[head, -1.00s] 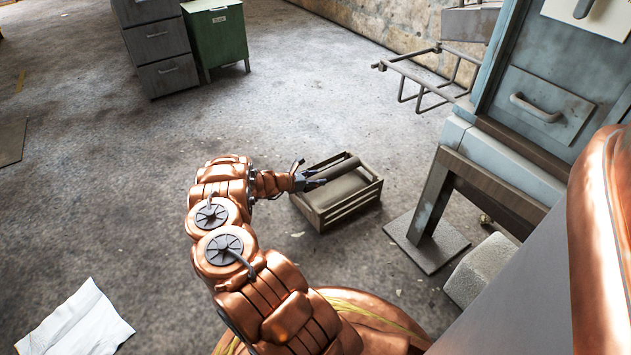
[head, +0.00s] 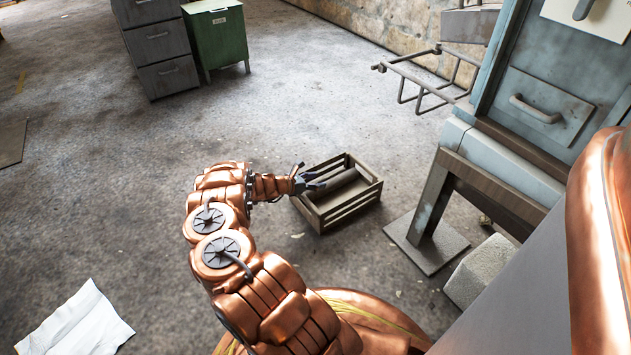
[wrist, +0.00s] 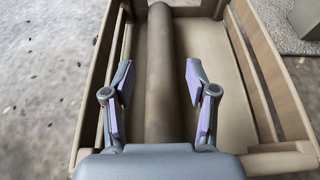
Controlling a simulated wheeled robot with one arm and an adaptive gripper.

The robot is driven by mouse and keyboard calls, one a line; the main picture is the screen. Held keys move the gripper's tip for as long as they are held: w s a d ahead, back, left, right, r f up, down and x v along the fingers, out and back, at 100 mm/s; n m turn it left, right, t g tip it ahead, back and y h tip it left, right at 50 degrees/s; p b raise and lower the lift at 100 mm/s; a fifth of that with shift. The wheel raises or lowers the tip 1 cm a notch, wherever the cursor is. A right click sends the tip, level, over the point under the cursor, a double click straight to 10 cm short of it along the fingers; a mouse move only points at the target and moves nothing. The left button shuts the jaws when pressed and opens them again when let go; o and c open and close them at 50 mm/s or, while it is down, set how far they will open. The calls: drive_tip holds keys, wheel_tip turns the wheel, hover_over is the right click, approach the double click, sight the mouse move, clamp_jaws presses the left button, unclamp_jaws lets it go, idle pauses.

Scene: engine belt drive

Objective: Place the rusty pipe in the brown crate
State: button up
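The rusty pipe (head: 338,184) is a long brown cylinder lying inside the slatted brown crate (head: 347,211) on the floor. In the wrist view the pipe (wrist: 160,65) lies lengthwise near the left wall of the crate (wrist: 232,55). My gripper (head: 318,181) is over the left part of the crate. In the wrist view my gripper (wrist: 158,85) has its purple-padded fingers spread on both sides of the pipe, with a gap on each side. The pipe's near end is hidden behind the gripper body.
A blue-grey machine (head: 545,110) on a metal leg stands right of the crate. A pale block (head: 480,272) lies nearby. A green cabinet (head: 217,38) and grey drawers (head: 155,45) stand at the back. White paper (head: 75,325) lies lower left. Floor left of the crate is mostly clear.

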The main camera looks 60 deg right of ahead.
drive_tip(key=shift+o, duration=1)
drive_tip(key=shift+r, duration=0.4)
drive_tip(key=p+v, duration=0.4)
drive_tip(key=v, duration=0.8)
drive_tip(key=shift+r+p, duration=0.2)
drive_tip(key=shift+p, duration=0.2)
